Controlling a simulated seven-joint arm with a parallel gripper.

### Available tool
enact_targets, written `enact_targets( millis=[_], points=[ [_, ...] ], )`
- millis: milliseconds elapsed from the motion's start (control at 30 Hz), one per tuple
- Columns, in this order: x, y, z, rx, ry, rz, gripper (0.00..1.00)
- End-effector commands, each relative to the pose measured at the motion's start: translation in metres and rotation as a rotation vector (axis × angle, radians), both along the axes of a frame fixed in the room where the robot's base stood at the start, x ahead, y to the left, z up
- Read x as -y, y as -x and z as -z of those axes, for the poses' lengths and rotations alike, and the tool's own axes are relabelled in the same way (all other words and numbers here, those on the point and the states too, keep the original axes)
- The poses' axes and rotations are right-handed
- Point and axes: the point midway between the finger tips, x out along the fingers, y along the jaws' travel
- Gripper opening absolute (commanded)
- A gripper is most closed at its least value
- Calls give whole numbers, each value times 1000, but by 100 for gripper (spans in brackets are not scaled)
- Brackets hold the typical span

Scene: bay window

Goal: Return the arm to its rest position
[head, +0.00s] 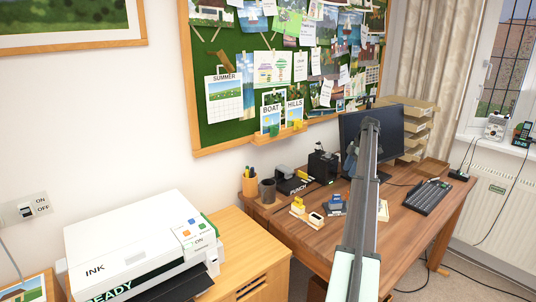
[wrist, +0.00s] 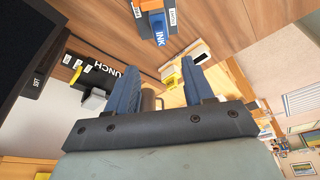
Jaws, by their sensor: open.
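My arm (head: 362,220) reaches from the bottom of the head view up over the wooden desk, its upper end in front of the dark monitor (head: 393,130). My gripper is not clearly seen there. In the wrist view my gripper (wrist: 158,85) shows its blue fingers spread apart, with nothing held between them. Beyond the fingers are a black item marked PUNCH (wrist: 98,74), a blue and grey item marked INK (wrist: 158,25) and a pale wooden piece with yellow (wrist: 187,62). They look apart from the fingers.
The desk (head: 400,235) also holds a keyboard (head: 427,197), a dark mug (head: 267,191), a pen cup (head: 250,184), a black box (head: 322,166) and stacked trays (head: 414,118). A white printer (head: 130,240) stands at left. A pinboard (head: 225,130) hangs behind.

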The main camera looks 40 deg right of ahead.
Motion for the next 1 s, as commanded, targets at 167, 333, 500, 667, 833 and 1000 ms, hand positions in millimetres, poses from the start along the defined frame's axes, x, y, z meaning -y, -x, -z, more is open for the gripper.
enact_targets(
  millis=[167, 333, 500, 667, 833, 1000],
  points=[
    [-2, 1, 1, -1, -1, 1, 52],
    [-32, 18, 17, -23, -6, 15, 52],
    [-92, 53, 47, -73, -15, 48, 52],
    [-150, 88, 75, -126, -23, 82, 52],
    [-213, 125, 104, -185, -30, 119, 52],
    [-284, 155, 141, -255, -38, 168, 52]
  ],
)
